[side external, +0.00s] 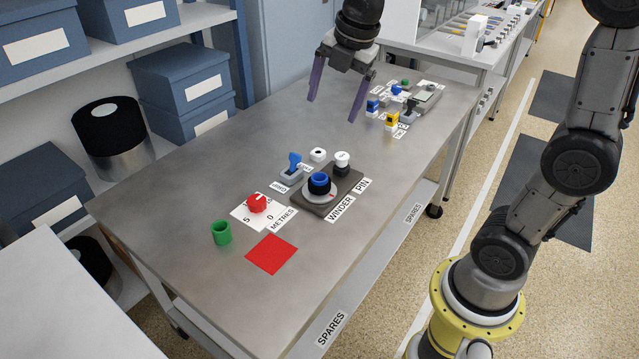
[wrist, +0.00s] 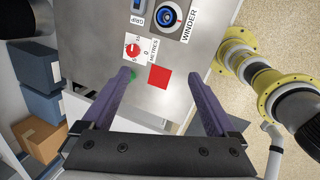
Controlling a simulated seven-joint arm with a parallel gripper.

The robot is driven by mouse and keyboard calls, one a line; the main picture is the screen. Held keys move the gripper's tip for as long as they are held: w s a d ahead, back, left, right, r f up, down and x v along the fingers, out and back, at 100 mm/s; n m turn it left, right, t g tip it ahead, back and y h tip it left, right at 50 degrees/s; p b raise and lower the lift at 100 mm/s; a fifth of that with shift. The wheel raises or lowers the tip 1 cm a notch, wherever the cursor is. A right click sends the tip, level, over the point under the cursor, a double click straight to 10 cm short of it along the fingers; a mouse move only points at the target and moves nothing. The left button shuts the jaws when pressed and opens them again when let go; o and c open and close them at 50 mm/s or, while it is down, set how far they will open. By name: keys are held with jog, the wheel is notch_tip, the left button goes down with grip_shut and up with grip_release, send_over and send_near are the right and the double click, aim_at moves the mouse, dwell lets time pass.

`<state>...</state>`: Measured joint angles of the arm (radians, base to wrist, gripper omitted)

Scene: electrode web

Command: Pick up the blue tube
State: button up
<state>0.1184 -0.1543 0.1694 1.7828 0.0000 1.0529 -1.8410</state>
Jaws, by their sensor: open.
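The blue tube (side external: 319,180) looks like a short cylinder with a blue top and dark lower part. It stands upright on the round white disc of the winder (side external: 327,206). In the wrist view, the blue tube (wrist: 168,15) shows from above near the top edge, with a pale centre inside its ring. My gripper (side external: 332,110) is open and empty, high above the table and well apart from the tube. In the wrist view, my gripper (wrist: 160,74) has its two purple fingers spread wide, with the tube beyond their tips.
A green tube (side external: 221,233) stands near a red square (side external: 271,254) and a red knob (side external: 258,203). A blue-handled switch (side external: 292,166) and white-topped pin (side external: 342,162) flank the winder. Small devices (side external: 393,105) fill the far end. The table's left middle is clear.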

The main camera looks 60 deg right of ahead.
jog(key=w+d+f+n+g, duration=0.1)
jog(key=w+d+f+n, duration=0.15)
jog(key=w+f, duration=0.3)
jog(key=m+g, duration=0.1)
jog(key=g, duration=0.1)
send_over(319, 178)
jog(key=s+a, duration=0.1)
jog(key=a, duration=0.1)
jog(key=f, duration=1.5)
jog(key=shift+d+f, duration=0.15)
jog(key=shift+d, duration=0.1)
jog(key=shift+d+f, duration=0.1)
jog(key=shift+f, duration=3.1)
jog(key=shift+c, duration=0.3)
grip_shut()
